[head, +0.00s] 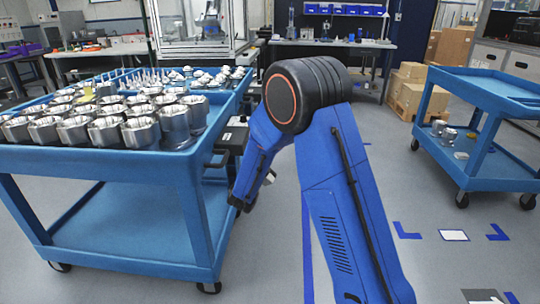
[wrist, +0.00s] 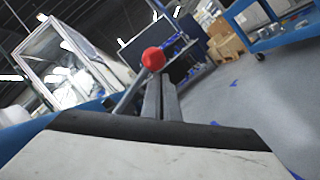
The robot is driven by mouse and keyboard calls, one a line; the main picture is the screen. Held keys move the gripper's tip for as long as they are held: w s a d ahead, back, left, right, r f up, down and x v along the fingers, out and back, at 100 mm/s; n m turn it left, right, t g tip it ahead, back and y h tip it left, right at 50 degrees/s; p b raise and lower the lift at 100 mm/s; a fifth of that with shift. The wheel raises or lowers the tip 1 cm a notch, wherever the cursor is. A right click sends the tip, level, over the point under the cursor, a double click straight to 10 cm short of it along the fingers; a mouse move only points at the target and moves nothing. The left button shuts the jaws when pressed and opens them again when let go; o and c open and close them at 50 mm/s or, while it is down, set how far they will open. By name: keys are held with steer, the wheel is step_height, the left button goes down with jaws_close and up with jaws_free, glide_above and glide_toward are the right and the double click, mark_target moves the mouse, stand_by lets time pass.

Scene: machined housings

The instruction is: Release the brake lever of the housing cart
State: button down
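The brake lever shows in the wrist view as a thin grey rod (wrist: 129,94) with a red ball knob (wrist: 153,58) on its upper end. The rod leans up to the right. My gripper (wrist: 165,80) has its two grey fingers side by side with no clear gap. The knob is at the fingertips, over the left finger; I cannot tell whether they touch. The blue housing cart (head: 110,165) stands at the left in the head view, loaded with shiny metal housings (head: 75,130). My arm reaches down beside its right end; the lever is not distinguishable there.
A second blue cart (head: 490,180) stands at the right with a few parts on its lower shelf. Cardboard boxes (head: 408,88) and a workbench (head: 335,45) are at the back.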

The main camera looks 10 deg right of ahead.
steer(key=shift+a+r, duration=0.1)
steer(key=shift+r, duration=1.3)
steer(key=shift+w, duration=0.1)
